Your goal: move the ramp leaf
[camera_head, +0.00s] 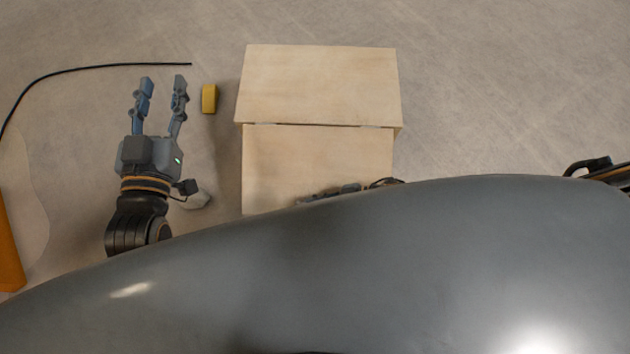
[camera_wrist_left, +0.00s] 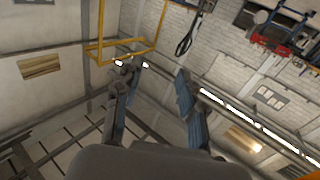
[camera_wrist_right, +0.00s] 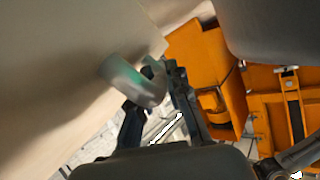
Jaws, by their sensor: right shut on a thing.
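In the head view two pale wooden panels meet at a seam: a far one (camera_head: 318,85) and a near one, which I take to be the ramp leaf (camera_head: 300,155). My right gripper (camera_head: 335,191) is at the near panel's front edge, mostly hidden by the large grey shape in front. In the right wrist view its fingers (camera_wrist_right: 160,76) are shut on a grey rounded handle (camera_wrist_right: 122,80) on the panel's pale face (camera_wrist_right: 70,60). My left gripper (camera_head: 163,82) is open and empty, left of the panels. Its parted fingers also show in the left wrist view (camera_wrist_left: 155,68).
A small yellow block (camera_head: 209,98) lies on the floor between my left gripper and the panels. A black cable (camera_head: 95,67) curves across the floor at the far left. A pale lump (camera_head: 197,199) lies beside my left wrist. The floor right of the panels is clear.

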